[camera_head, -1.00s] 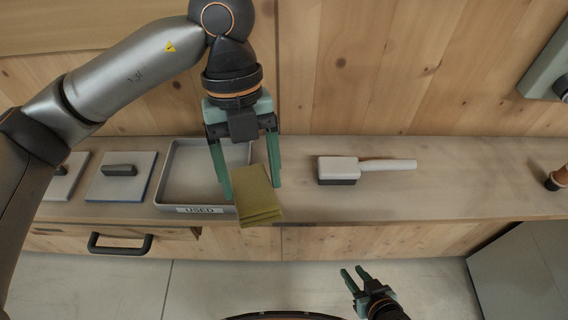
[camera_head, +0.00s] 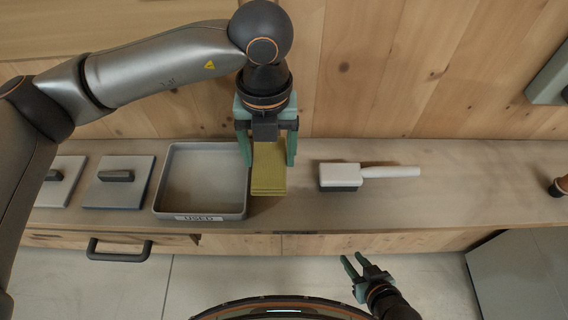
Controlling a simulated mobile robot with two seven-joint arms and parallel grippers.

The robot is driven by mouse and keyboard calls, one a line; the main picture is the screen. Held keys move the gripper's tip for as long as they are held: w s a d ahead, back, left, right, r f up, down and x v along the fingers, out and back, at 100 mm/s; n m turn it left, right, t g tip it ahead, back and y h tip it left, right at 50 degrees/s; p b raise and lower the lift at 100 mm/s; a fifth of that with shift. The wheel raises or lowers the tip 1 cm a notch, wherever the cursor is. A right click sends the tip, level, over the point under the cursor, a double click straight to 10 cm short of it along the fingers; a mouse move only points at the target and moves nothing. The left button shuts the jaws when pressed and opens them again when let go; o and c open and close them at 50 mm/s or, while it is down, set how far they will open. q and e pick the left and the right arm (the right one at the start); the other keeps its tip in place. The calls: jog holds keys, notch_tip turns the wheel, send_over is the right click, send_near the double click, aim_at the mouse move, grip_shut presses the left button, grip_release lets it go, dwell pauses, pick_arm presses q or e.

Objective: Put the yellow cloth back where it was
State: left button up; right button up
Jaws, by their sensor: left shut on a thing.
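The yellow cloth (camera_head: 269,172) is a folded olive-yellow pad. My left gripper (camera_head: 268,162) points down over the counter and is shut on the cloth, with one green finger at each side of it. The cloth is just right of the grey tray and left of the white brush; I cannot tell whether it touches the counter. My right gripper (camera_head: 354,264) is low in the view in front of the counter, its two fingers apart with nothing between them.
An empty grey tray (camera_head: 200,209) labelled USED stands on the counter (camera_head: 320,215). Left of it are two flat handled pads, one of them blue-edged (camera_head: 135,190). A white brush (camera_head: 390,171) lies to the right. The counter between tray and brush is free apart from the cloth.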

aim_at(284, 171)
pick_arm(q)
jog(key=shift+w+d+f, duration=0.2)
jog(key=shift+d+f, duration=0.75)
jog(key=shift+f, duration=0.15)
jog(key=f, duration=0.1)
jog(key=f+p, duration=0.1)
jog(key=f, duration=0.1)
jog(key=shift+d+f, duration=0.1)
jog(key=shift+d, duration=0.15)
jog(key=shift+w+f, duration=0.1)
jog(key=shift+f, duration=0.15)
jog(key=shift+f, duration=0.1)
jog(key=shift+f, duration=0.1)
jog(key=o, duration=1.1)
jog(key=shift+o, duration=0.2)
